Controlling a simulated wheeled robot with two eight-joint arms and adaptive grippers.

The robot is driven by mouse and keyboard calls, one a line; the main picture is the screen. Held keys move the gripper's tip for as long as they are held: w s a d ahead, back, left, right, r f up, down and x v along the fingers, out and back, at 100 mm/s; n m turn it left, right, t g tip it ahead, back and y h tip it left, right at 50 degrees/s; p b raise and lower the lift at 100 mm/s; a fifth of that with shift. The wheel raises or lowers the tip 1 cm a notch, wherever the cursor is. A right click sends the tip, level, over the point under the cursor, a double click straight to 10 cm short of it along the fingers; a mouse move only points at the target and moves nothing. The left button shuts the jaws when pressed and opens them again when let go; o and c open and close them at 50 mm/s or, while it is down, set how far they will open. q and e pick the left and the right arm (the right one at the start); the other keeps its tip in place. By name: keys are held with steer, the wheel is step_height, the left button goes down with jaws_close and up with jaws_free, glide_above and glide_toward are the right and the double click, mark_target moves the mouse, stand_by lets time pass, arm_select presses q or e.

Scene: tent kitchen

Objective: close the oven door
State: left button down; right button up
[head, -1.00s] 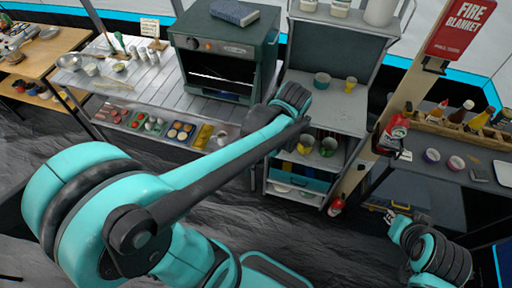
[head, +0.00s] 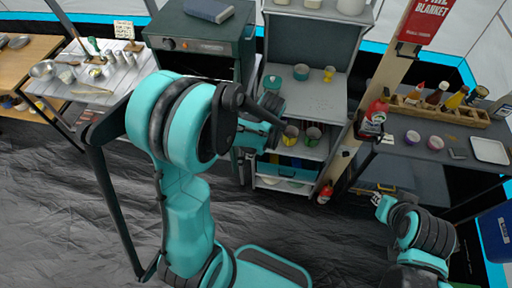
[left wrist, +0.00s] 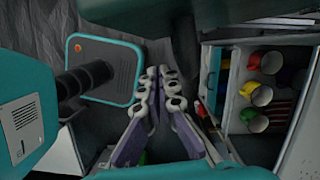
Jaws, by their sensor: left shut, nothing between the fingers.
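A dark opening shows under the panel, but my left arm covers most of the front, so the door's angle cannot be told. My left gripper (left wrist: 161,78) is shut and empty in the left wrist view, pointing up the picture, with the mug shelf to its right. In the head view its fingers are hidden behind my arm.
A grey shelf unit (head: 312,97) with mugs (head: 312,136) stands right of the oven, close to my left arm. A blue book (head: 209,10) lies on the oven. Bowls and utensils stand on the left table.

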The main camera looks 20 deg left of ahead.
arm_select(q)
steer(key=a, duration=0.1)
steer(key=s+a, duration=0.1)
steer(key=shift+s+a+r, duration=0.15)
steer(key=shift+s+a, duration=0.05)
steer(key=shift+a, duration=0.2)
